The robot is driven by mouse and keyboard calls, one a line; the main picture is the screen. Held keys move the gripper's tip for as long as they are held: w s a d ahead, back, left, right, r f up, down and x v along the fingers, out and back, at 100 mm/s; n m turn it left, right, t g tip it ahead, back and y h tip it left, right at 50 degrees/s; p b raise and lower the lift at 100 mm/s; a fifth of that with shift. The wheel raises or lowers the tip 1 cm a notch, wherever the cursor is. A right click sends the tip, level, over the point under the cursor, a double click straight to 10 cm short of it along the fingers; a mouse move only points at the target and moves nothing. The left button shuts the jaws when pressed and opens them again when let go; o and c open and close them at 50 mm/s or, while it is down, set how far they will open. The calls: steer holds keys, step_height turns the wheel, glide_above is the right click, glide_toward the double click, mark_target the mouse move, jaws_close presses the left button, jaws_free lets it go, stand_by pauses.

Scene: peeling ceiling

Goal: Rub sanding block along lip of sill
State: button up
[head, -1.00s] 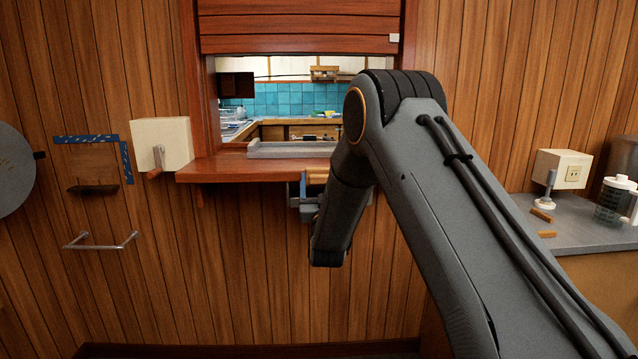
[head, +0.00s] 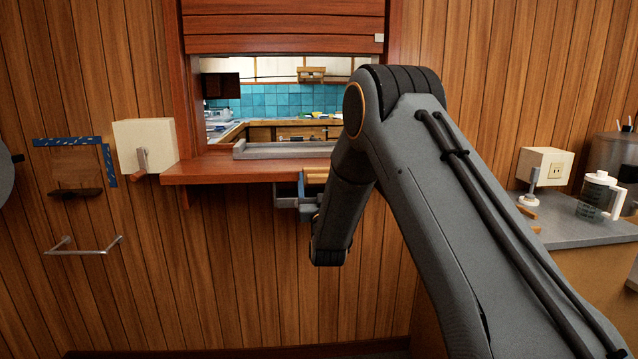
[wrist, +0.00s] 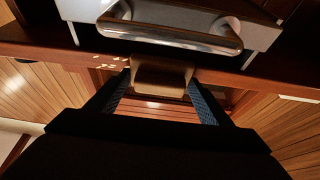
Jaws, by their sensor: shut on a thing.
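The sill (head: 210,170) is a red-brown wooden ledge below the wall opening, with its lip along the front edge. My gripper (head: 298,203) is at the lip, right of the sill's middle, partly hidden by my arm. It is shut on the tan sanding block (head: 316,174). In the wrist view the block (wrist: 160,80) sits between both fingers of my gripper (wrist: 158,84), just in front of a dark reddish wooden edge. I cannot tell whether the block touches the lip.
A grey tray (head: 270,150) stands on the sill; its metal handle (wrist: 170,28) is close ahead in the wrist view. A white box with a crank (head: 145,147) is at the sill's left end. A grey counter (head: 565,222) with a jug stands at right.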

stand_by(0.4)
steer(key=shift+d, duration=1.8)
steer(key=shift+d, duration=0.1)
steer(key=shift+d+b, duration=0.5)
steer(key=shift+d, duration=1.25)
steer(key=shift+d, duration=0.1)
steer(key=d, duration=0.3)
steer(key=shift+d+b, duration=0.25)
steer(key=shift+b, duration=0.05)
steer(key=shift+a+b, duration=0.35)
steer(key=shift+a, duration=1.5)
